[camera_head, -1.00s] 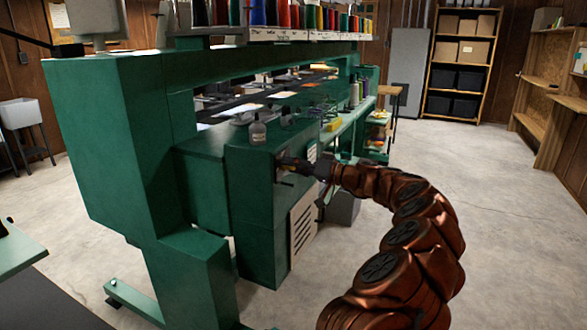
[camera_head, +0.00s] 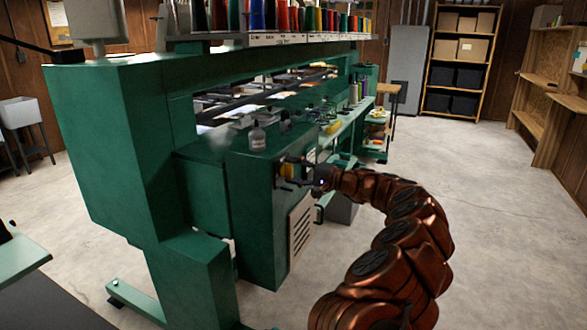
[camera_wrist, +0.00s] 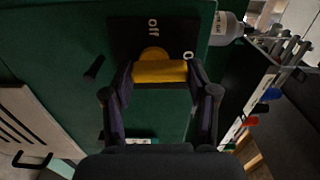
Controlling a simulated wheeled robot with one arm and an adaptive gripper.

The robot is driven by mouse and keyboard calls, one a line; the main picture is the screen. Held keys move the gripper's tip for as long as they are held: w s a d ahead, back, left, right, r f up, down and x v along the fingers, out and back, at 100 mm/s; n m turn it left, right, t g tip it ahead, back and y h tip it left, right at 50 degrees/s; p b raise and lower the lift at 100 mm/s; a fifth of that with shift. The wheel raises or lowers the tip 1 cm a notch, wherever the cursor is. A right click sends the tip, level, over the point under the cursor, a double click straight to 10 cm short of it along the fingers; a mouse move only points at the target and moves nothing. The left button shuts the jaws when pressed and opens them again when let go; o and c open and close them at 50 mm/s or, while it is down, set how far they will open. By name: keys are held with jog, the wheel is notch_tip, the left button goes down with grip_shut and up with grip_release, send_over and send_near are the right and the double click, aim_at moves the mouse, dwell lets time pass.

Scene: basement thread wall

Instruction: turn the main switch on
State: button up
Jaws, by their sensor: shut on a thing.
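The main switch is a yellow knob (camera_wrist: 160,71) on a black plate (camera_wrist: 128,35) fixed to the green machine cabinet. White lettering on the plate reads "Off" above the knob in the wrist view; a partly covered letter "O" shows to its right. My gripper (camera_wrist: 160,78) is shut on the knob, one finger against each end of its bar. Part of the plate is hidden behind the fingers.
The green machine (camera_head: 110,150) fills the left side. A small bottle (camera_head: 257,137) stands on the cabinet top above the switch, and also shows in the wrist view (camera_wrist: 226,28). A vented pale panel (camera_head: 301,228) is below. Open concrete floor lies to the right.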

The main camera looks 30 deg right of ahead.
jog(key=shift+m, duration=0.4)
jog(key=o, duration=1.2)
jog(key=shift+c, duration=0.2)
jog(key=v, duration=1.2)
